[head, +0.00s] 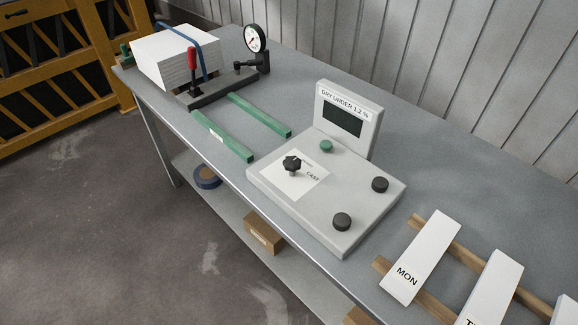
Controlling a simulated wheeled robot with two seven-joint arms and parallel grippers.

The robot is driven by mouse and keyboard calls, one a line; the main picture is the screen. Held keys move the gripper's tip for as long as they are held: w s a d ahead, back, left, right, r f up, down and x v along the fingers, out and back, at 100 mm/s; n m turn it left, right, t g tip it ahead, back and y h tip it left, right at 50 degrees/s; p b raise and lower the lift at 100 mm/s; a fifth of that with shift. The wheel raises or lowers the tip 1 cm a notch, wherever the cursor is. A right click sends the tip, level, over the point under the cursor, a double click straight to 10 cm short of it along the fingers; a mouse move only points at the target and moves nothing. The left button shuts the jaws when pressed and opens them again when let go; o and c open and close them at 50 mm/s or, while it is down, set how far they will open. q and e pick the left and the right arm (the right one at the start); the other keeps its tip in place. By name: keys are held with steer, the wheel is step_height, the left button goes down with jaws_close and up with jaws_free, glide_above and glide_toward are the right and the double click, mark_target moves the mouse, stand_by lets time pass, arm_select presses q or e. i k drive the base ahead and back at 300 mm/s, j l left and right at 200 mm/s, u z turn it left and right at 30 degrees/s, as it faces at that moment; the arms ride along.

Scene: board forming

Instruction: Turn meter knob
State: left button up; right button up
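The meter (255,177) is a light grey box on the grey table, with an upright display panel (345,119) at its back labelled "DRY UNDER 1.2 %"; its screen is dark. The meter knob (292,164) is black and lobed, and stands on a white label on the left part of the top face. Part of the label's print is hidden by the knob; "CAST" can be read. A green button (326,146) and two black round parts (380,184) (342,222) also sit on the top face. Neither of my grippers is in view.
Two green bars (222,136) lie left of the meter. Behind them stand a white board stack (174,58), a red-handled clamp (192,60) and a dial gauge (255,38). White boards, one marked "MON" (420,258), rest on wooden rails at the right. A corrugated wall runs behind the table.

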mark_target(291, 164)
steer(key=i+j+z, duration=0.4)
steer(key=i+j, duration=0.5)
steer(key=j, duration=0.15)
